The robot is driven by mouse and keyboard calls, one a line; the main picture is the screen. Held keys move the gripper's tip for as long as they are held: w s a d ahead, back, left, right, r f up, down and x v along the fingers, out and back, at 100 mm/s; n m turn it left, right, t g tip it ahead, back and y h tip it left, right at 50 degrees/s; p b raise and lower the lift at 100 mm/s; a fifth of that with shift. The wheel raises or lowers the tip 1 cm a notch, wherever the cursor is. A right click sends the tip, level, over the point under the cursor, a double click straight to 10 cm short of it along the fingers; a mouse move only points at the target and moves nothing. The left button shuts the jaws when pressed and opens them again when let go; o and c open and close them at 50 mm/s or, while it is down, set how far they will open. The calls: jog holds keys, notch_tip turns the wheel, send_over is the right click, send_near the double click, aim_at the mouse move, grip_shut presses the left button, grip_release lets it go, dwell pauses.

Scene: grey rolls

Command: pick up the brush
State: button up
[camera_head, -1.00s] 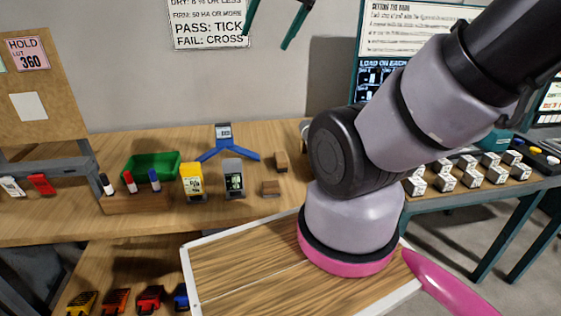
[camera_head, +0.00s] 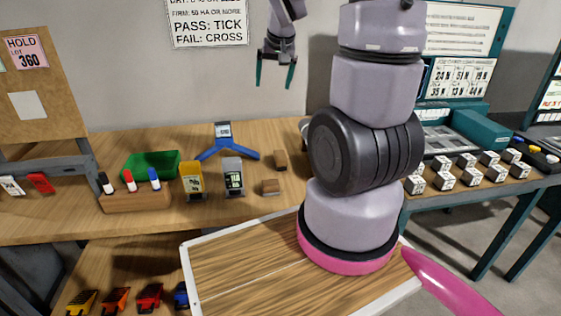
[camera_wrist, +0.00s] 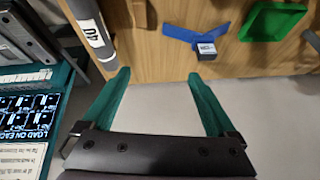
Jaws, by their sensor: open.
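I cannot make out a clear brush in either view. Two small brown blocks lie on the wooden bench in the head view, one farther back (camera_head: 280,160) and one nearer the front (camera_head: 270,187); I cannot tell whether either is a brush. My gripper (camera_head: 274,86) hangs in front of the grey wall, above the back of the bench. Its two teal fingers are apart with nothing between them, as the wrist view (camera_wrist: 158,76) also shows.
A green tray (camera_head: 151,165), a blue three-armed stand (camera_head: 224,143), a yellow device (camera_head: 192,181), a grey device (camera_head: 233,178) and a marker holder (camera_head: 136,201) stand on the bench. A grey roll (camera_wrist: 92,36) shows in the wrist view. White cubes (camera_head: 467,177) sit right.

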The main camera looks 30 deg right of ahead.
jog(key=w+d+f+g, duration=0.1)
jog(key=w+d+f, duration=0.1)
jog(key=f, duration=0.4)
jog(key=w+d+f, duration=0.1)
jog(key=w+f, duration=0.1)
jog(key=f, duration=0.4)
jog(key=n, duration=0.1)
send_near(280, 155)
jog(key=x, duration=1)
jog(key=shift+w+d+f, duration=0.15)
jog(key=shift+f, duration=0.05)
grip_shut()
jog(key=shift+r, duration=0.15)
notch_tip(280, 155, up, 10)
jog(key=shift+f, duration=0.1)
